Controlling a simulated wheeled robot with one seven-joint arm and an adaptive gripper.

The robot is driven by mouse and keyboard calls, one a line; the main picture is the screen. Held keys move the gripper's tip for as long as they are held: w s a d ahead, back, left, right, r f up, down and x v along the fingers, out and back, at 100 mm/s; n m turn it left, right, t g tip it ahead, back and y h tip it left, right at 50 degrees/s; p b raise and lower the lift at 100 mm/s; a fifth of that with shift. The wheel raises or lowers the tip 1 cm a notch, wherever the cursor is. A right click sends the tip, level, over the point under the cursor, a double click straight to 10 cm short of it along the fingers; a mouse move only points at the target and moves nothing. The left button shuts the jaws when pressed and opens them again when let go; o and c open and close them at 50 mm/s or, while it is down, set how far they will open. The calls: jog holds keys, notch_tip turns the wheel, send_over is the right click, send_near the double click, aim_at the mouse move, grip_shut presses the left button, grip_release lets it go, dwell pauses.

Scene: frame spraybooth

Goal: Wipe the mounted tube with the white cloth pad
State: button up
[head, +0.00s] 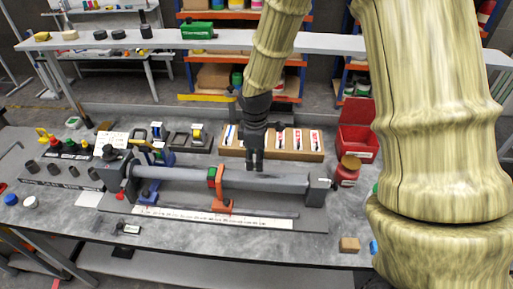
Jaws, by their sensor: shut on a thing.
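The mounted tube (285,183) is a long grey cylinder lying level across the bench fixture. It runs from a dark holder at the left to a dark end block (319,190) at the right. An orange and green clamp (217,190) stands around its middle. My gripper (254,168) points down at the tube, just right of the clamp. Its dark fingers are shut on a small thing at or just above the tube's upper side. I cannot make out that thing or tell whether it touches the tube. I cannot clearly see the white cloth pad.
Behind the tube stands a cardboard tray (229,142) with red-and-white packets. A red bin (357,130) and a red jar (348,170) stand to the right. A wooden block (349,244) lies at the front. A long shelf (330,43) spans the back.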

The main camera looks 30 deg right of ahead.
jog(key=shift+s+r+p, duration=0.2)
jog(key=shift+r+p, duration=0.45)
jog(key=shift+r, duration=0.55)
jog(key=shift+w+f, duration=0.1)
jog(key=shift+d, duration=0.15)
